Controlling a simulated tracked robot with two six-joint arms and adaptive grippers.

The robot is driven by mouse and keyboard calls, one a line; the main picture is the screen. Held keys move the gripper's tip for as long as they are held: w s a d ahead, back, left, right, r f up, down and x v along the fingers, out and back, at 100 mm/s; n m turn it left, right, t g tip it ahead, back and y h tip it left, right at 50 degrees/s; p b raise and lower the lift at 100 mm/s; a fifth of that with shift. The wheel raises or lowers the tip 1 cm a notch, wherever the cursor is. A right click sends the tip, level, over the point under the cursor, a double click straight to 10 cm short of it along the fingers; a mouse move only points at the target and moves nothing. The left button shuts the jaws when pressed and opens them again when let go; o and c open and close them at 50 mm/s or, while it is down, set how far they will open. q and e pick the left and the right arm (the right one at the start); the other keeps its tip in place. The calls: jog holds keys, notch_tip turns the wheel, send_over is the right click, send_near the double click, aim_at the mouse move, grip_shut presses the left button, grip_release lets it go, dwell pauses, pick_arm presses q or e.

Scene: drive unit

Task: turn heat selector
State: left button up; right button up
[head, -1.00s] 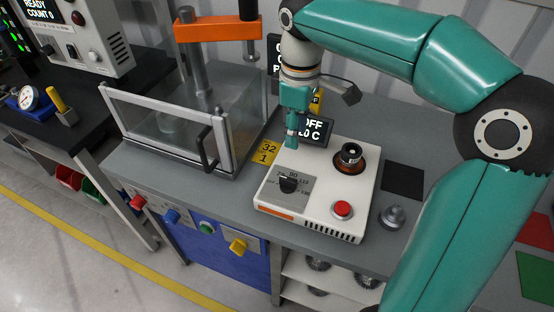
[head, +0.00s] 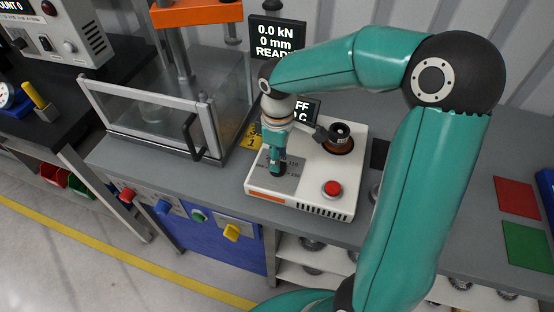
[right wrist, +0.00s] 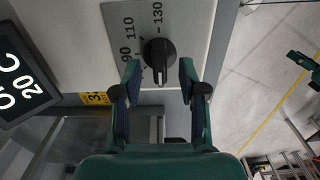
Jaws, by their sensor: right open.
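The heat selector (right wrist: 158,56) is a black knob with a raised grip bar on a grey dial plate (right wrist: 120,22) marked 90, 110 and 130. The plate lies on a white heater box (head: 312,200). My right gripper (right wrist: 159,78) is open, its two fingers on either side of the knob's bar with gaps visible. In the head view my right gripper (head: 277,168) points down over the dial and hides most of the knob. The display (head: 302,110) behind the box is partly covered; in the right wrist view it reads 20 C.
A red button (head: 332,189) and a black-topped round fixture (head: 340,136) stand on the same box, right of the dial. A press with a clear guard (head: 150,115) stands to the left. A yellow label (head: 256,138) lies between them.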

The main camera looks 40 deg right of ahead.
jog(key=shift+f, duration=0.95)
grip_shut()
jog(key=shift+a, duration=0.2)
jog(key=shift+d, duration=0.15)
jog(key=shift+f+m+b, duration=0.1)
jog(key=shift+m+b, duration=1.15)
jog(key=shift+m, duration=0.75)
jog(key=m+b, duration=0.2)
jog(key=m, duration=0.2)
jog(key=shift+m, duration=0.3)
